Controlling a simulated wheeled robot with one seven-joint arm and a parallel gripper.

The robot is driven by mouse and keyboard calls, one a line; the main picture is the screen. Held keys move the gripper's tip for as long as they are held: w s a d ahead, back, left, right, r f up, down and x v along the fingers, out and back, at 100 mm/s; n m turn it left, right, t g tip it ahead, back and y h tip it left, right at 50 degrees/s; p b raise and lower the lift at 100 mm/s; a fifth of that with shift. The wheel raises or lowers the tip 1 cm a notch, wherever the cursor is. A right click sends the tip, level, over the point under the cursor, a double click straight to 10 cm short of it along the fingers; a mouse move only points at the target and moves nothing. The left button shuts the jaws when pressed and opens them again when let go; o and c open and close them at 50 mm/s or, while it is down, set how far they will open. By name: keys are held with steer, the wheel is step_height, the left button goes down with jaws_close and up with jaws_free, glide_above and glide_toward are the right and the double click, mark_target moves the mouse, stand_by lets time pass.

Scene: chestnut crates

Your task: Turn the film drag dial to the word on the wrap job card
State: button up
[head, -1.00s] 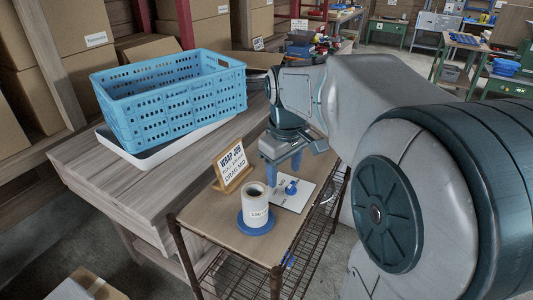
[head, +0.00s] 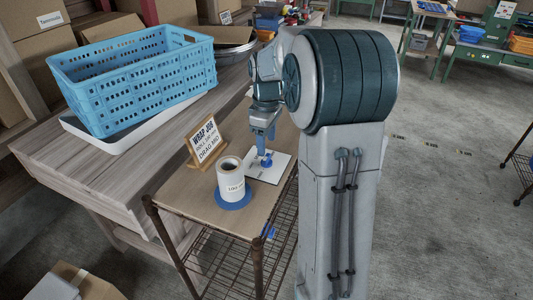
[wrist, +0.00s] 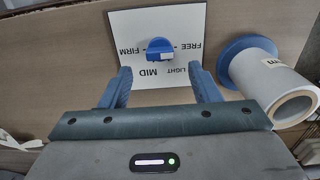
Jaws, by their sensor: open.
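The film drag dial is a blue knob (wrist: 160,49) on a white plate (wrist: 132,22) printed FIRM, MID, LIGHT and FREE, upside down in the wrist view. A pale mark on the knob faces the LIGHT and MID side; I cannot tell exactly which word it meets. In the head view the knob (head: 265,160) is under my gripper (head: 263,138). My gripper (wrist: 160,70) is open, its two blue fingers apart, short of the knob in the picture. The wrap job card (head: 206,143) stands in a wooden holder and reads DRAG MID at the bottom.
A white film roll (head: 230,182) stands on a blue disc (head: 234,202) beside the plate, close to one finger in the wrist view. The cart top (head: 190,205) adjoins a bench (head: 60,150) with a blue crate (head: 140,85) on a white tray.

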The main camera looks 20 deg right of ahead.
mark_target(266, 157)
step_height(266, 157, down, 5)
steer(key=shift+f, duration=0.1)
stand_by(0.3)
steer(key=c, duration=1)
